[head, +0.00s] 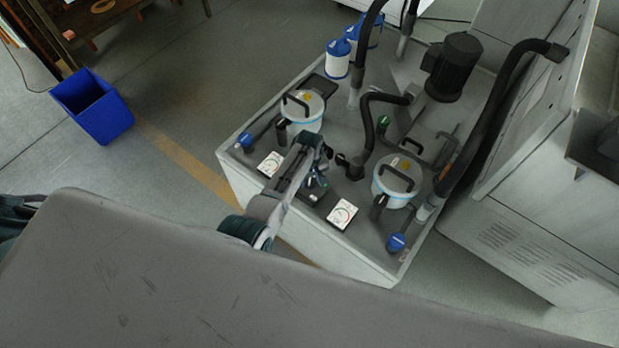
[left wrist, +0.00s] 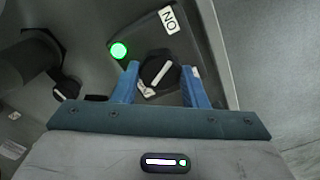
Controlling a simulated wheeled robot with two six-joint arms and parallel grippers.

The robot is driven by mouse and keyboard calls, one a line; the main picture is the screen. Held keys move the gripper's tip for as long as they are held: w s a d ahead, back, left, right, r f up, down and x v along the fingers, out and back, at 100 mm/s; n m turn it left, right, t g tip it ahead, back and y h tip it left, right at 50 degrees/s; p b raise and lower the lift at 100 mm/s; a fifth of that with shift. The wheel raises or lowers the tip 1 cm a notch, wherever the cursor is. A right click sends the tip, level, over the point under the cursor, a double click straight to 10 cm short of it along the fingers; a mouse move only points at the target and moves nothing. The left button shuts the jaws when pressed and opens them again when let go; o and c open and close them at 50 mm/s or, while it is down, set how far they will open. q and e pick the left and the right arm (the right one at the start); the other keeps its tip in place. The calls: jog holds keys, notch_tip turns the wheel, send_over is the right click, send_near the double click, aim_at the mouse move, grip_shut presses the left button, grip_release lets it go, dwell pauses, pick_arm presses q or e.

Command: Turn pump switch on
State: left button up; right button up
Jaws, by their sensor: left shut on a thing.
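The pump switch (left wrist: 158,72) is a round black knob with a white pointer line, in the left wrist view. Its pointer is slanted, with the upper end leaning right, roughly towards the ON label (left wrist: 168,19), which appears upside down. A green lamp (left wrist: 119,50) beside the knob is lit. A second small label by the knob is mostly covered. My left gripper (head: 317,182) has its blue fingers on either side of the knob and is shut on it. In the head view the arm hides the switch. My right gripper is not in view.
The switch sits on a grey tank unit (head: 240,178) with two lidded filter canisters (head: 398,175), dial gauges (head: 342,213), black hoses and a motor (head: 453,66). A machine cabinet (head: 530,240) stands right. A blue bin (head: 92,106) stands on open floor at left.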

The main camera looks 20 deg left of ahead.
aim_at(309, 181)
pick_arm(q)
jog(key=o, duration=1)
jog(key=shift+c, duration=0.2)
notch_tip(309, 181, up, 11)
jog(key=b, duration=0.1)
jog(key=shift+f, duration=0.1)
